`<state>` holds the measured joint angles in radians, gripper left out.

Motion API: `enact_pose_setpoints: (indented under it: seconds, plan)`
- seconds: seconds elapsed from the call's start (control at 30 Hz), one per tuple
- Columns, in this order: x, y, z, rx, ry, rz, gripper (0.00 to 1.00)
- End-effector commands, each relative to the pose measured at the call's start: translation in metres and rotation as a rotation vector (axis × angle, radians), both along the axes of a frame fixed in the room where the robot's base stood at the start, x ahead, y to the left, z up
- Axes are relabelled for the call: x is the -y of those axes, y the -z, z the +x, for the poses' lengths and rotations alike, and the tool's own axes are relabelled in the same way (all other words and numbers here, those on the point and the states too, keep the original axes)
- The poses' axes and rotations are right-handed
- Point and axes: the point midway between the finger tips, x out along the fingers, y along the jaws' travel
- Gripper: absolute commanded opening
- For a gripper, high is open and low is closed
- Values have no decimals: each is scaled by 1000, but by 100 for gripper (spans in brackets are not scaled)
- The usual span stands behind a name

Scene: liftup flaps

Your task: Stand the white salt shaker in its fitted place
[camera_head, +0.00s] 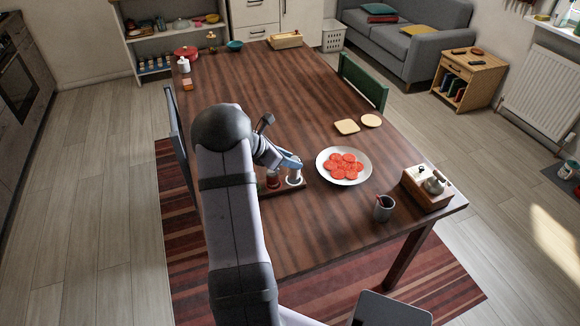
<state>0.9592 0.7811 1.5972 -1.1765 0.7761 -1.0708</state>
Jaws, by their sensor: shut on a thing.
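The white salt shaker (294,178) is upright under the fingers of my gripper (291,164), which is shut on its top. The shaker is over or in the right part of a low dark wooden rack (285,190). I cannot tell whether its base is seated or slightly above the rack. A reddish jar (272,180) stands in the rack just to the left of the shaker. My arm hides the left end of the rack.
A white plate (323,172) with red slices lies right of the rack. Two pale round-edged slices (347,127), a grey cup (383,208) and a wooden box (414,188) with a metal pot are farther right. The table's middle beyond the rack is clear.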

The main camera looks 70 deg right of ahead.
Motion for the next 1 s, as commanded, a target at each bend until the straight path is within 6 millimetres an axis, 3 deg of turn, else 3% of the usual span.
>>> enact_pose_setpoints:
  seconds: [0.23, 0.67, 0.7, 0.77, 1.0]
  plan:
    - [0, 28, 0, -1, -1, 2, 4]
    - [0, 34, 0, 0, 0, 0, 4]
    - [0, 33, 0, 1, 0, 1, 36]
    - [0, 33, 0, 1, 0, 1, 50]
    - [0, 33, 0, 1, 0, 1, 50]
